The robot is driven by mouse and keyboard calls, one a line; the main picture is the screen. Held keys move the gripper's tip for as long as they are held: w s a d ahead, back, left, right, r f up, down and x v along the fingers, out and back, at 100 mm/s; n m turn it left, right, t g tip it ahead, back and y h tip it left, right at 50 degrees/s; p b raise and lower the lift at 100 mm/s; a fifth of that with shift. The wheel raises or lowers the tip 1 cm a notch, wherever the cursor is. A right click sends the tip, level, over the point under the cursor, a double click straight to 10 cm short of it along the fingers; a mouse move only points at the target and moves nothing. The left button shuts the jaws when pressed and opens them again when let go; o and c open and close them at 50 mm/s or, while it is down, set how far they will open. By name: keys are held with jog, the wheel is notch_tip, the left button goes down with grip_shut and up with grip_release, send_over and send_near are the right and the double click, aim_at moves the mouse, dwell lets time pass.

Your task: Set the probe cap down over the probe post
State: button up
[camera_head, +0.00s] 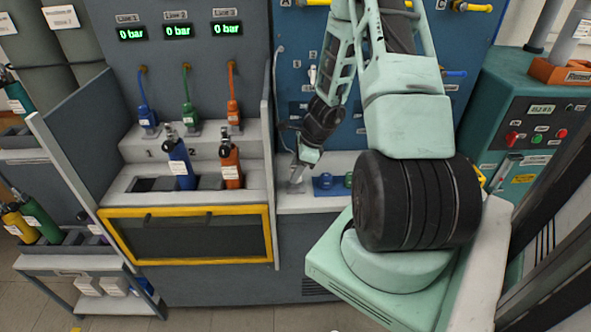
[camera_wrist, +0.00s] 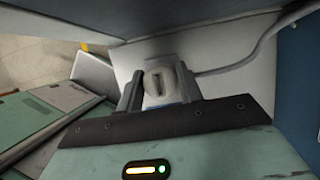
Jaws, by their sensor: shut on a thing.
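My gripper (camera_head: 308,163) points down over the light bench right of the yellow-framed drawer. In the wrist view, its two dark fingers (camera_wrist: 158,92) stand on either side of a pale grey piece, the probe cap (camera_wrist: 155,82), with a rounded top and a dark slot. The gripper is shut on it. A small grey shape that may be the cap or the probe post (camera_head: 297,182) shows just under the fingers in the head view. I cannot tell the two apart there, nor whether they touch. The post is not clear in the wrist view, where the gripper hides what lies below.
A grey cable (camera_head: 276,80) hangs from the panel beside the gripper and also shows in the wrist view (camera_wrist: 240,63). A grey side wall (camera_head: 268,160) stands close left. Blue (camera_head: 179,163) and orange (camera_head: 230,163) cylinders stand beyond it. A blue fitting (camera_head: 324,182) sits right.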

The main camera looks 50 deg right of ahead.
jog(key=shift+f+b, duration=0.45)
jog(key=shift+f, duration=0.05)
jog(key=o, duration=1.2)
jog(key=shift+c, duration=0.2)
jog(key=shift+r, duration=0.1)
jog(key=p+v, duration=0.1)
jog(key=v, duration=1.6)
jog(key=shift+r+p, duration=0.15)
jog(key=shift+p, duration=0.15)
jog(key=shift+s, duration=0.1)
